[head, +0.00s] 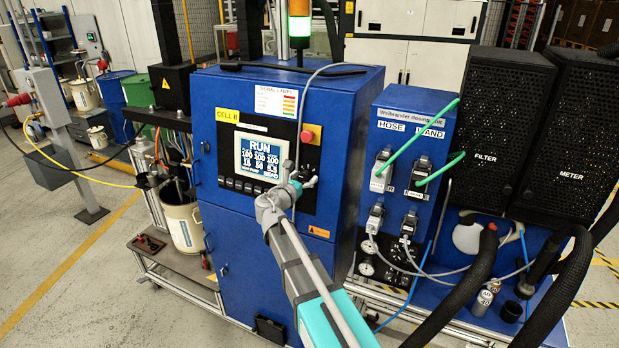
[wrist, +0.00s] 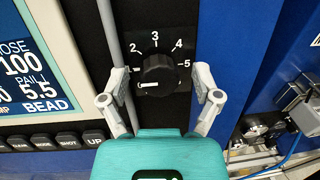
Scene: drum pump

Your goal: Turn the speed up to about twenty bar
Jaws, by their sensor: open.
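A black rotary knob (wrist: 158,74) sits on a dark panel in the wrist view, with white numerals 2, 3, 4 and 5 around it. A short white mark shows on its lower left side. The lowest end of the scale is hidden or not readable. My gripper (wrist: 161,77) is open, with one finger on each side of the knob; I cannot tell whether they touch it. In the head view my gripper (head: 290,190) is at the right of the control panel and hides the knob. The display (head: 261,160) reads RUN, with rows of numbers and BEAD below.
A row of buttons (wrist: 68,141) runs below the display, and a grey conduit (wrist: 112,60) runs vertically just left of the knob. A red button (head: 307,136) is above my gripper. The hose and wand unit (head: 415,140) stands to the right of the blue cabinet (head: 330,110).

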